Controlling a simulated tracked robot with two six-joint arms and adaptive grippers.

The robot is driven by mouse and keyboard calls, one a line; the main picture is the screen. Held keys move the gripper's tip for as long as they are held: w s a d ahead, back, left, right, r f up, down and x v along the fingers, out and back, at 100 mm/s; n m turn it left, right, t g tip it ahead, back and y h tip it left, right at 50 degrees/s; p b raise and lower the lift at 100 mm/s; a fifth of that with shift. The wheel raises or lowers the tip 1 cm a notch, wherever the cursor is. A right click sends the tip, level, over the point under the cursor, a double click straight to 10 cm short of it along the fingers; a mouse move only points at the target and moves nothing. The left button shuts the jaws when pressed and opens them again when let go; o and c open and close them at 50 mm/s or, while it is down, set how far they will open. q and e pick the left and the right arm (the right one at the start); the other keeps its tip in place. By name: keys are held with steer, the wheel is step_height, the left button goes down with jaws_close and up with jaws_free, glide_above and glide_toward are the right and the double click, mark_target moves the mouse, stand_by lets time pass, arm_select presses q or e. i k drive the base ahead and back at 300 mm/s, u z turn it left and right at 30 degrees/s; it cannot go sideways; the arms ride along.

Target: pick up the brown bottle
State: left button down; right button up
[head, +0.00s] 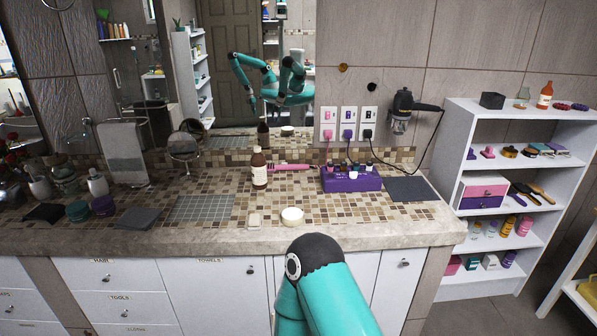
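The brown bottle (259,172) stands upright on the tiled counter, left of the middle of the head view. It has a white cap and a pale label. Its reflection shows in the mirror behind it. A teal arm of mine with a dark joint rises from the bottom edge in front of the counter, well short of the bottle. No gripper of mine is seen directly. The mirror shows my teal arms, too small to tell the gripper states. Nothing touches the bottle.
A pink brush (290,167) lies right beside the bottle. A purple box (350,182) is to its right, a white jar (292,215) and soap (255,219) in front. A grey mat (204,208) lies left. A white shelf (478,250) stands at right.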

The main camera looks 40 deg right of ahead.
mark_target(257, 162)
steer(key=z, duration=0.4)
steer(key=i, duration=1)
steer(key=u, duration=0.05)
